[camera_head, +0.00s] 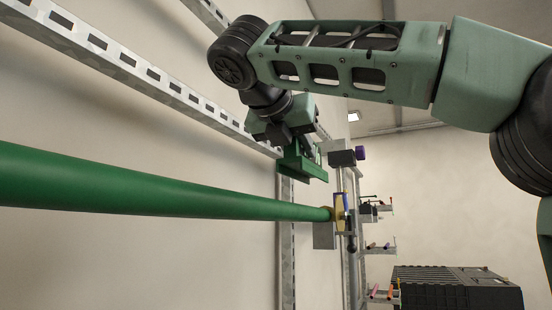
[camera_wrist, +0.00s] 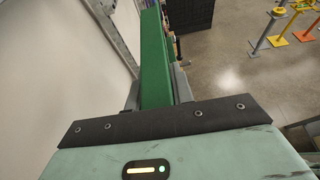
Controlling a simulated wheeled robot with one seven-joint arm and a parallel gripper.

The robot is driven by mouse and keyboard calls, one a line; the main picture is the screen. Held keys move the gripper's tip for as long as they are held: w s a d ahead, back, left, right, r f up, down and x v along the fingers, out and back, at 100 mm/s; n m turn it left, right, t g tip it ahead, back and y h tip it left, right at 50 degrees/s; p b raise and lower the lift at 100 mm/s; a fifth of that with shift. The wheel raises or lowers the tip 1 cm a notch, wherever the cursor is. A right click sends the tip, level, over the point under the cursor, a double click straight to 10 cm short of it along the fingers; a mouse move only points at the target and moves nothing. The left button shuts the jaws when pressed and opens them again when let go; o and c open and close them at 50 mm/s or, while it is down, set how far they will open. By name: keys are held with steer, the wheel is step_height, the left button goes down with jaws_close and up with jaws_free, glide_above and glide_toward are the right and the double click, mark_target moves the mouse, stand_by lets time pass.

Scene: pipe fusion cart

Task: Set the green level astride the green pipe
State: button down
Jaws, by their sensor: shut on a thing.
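The green pipe (camera_head: 150,188) runs across the head view from the left edge to a yellow-banded fitting near the middle. The green level (camera_head: 303,168) is just above the pipe's far end in the picture, with a visible gap between them. My gripper (camera_head: 292,146) is shut on the level. In the wrist view the level (camera_wrist: 154,62) extends away as a long green bar between my grey fingers (camera_wrist: 158,95). I cannot clearly make out the pipe in the wrist view. The level's underside is not clear.
Slotted metal struts (camera_head: 130,62) run along the pale wall by the pipe. A rack with small tools (camera_head: 378,245) stands past the pipe's end, with a black case (camera_head: 455,288) at lower right. Yellow and orange stands (camera_wrist: 275,30) are on the floor.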

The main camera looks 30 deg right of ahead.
mark_target(296, 169)
steer(key=shift+w, duration=0.5)
steer(key=shift+s+f+b, duration=0.1)
steer(key=shift+f+b, duration=0.15)
steer(key=shift+b, duration=0.1)
step_height(296, 169, down, 4)
steer(key=b, duration=0.4)
steer(key=shift+r, duration=0.15)
steer(key=shift+f+b, duration=0.65)
steer(key=shift+f, duration=0.25)
steer(key=c, duration=1.1)
jaws_free()
